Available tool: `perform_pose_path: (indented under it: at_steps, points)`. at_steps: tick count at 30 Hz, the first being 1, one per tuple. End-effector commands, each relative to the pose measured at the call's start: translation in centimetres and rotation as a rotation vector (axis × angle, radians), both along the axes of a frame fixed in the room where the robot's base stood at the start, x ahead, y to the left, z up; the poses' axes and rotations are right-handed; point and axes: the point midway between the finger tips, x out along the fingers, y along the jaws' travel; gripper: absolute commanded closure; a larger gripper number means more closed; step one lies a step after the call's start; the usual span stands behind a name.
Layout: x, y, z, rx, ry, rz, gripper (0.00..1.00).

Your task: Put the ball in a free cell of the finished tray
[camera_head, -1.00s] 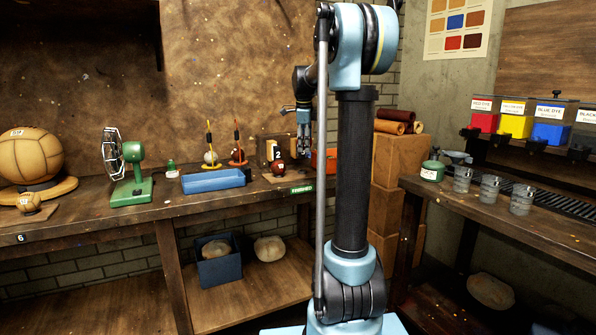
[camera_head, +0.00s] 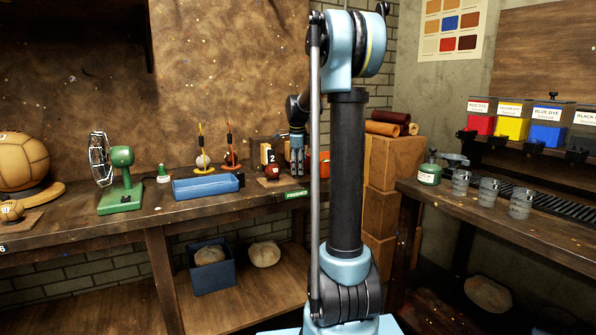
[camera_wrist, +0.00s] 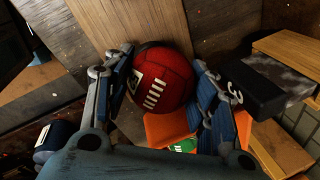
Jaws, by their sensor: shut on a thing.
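A red ball (camera_wrist: 160,78) with white lacing and a pale label sits between the two fingers of my gripper in the wrist view, and my gripper (camera_head: 297,172) is shut on it. In the head view the gripper points down low over the back bench; the held ball cannot be made out there. A dark red ball (camera_head: 272,172) beside a block marked 2 shows just left of the gripper; I cannot tell whether it is the same ball. An orange tray-like piece (camera_wrist: 168,127) lies below the held ball. A green label (camera_head: 296,194) is on the bench edge. Tray cells are hidden.
A black block marked 3 (camera_wrist: 250,92) stands close to the right finger. A blue tray (camera_head: 205,188), a green fan (camera_head: 120,180) and two thin stands are left of the gripper. My arm column blocks part of the bench; brown boxes (camera_head: 380,175) stand beyond it.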

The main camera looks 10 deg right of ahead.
Motion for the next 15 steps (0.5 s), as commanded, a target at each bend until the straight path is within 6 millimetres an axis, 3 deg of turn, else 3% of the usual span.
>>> perform_pose_path:
  at_steps: [3, 9, 10, 12, 15]
  points:
    - [0.01, 0.01, -1.24, 0.000, 0.000, 0.000, 0.75]
    - [-0.01, 0.00, -1.35, 0.000, 0.000, 0.000, 0.75]
    - [-0.01, 0.00, -1.36, 0.000, 0.000, 0.000, 0.41]
    - [0.00, -0.01, -1.35, 0.000, 0.000, 0.000, 0.28]
    - [0.00, -0.01, -1.34, 0.000, 0.000, 0.000, 0.28]
